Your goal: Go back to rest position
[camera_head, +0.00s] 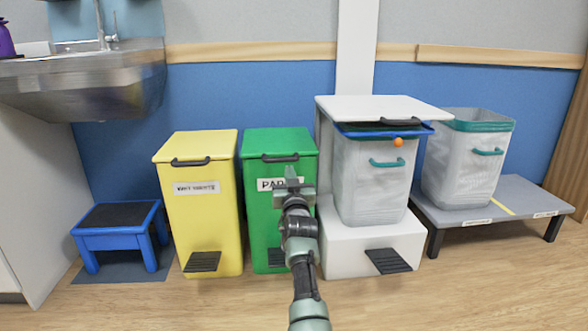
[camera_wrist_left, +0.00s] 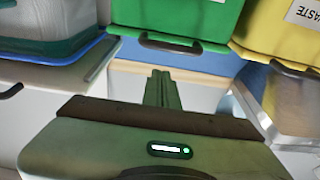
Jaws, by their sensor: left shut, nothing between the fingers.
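My left gripper (camera_head: 292,184) is in front of the green bin, near its paper label, at the upper end of my arm. Its fingers are closed together with nothing between them. In the left wrist view the shut fingers (camera_wrist_left: 158,88) point toward the wall, with the green bin (camera_wrist_left: 180,22) and yellow bin (camera_wrist_left: 280,35) beyond. I cannot tell if the gripper touches the green bin. My right gripper is in neither view.
A blue stool (camera_head: 117,243) is left, a grey platform (camera_head: 520,205) right. The front floor is clear.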

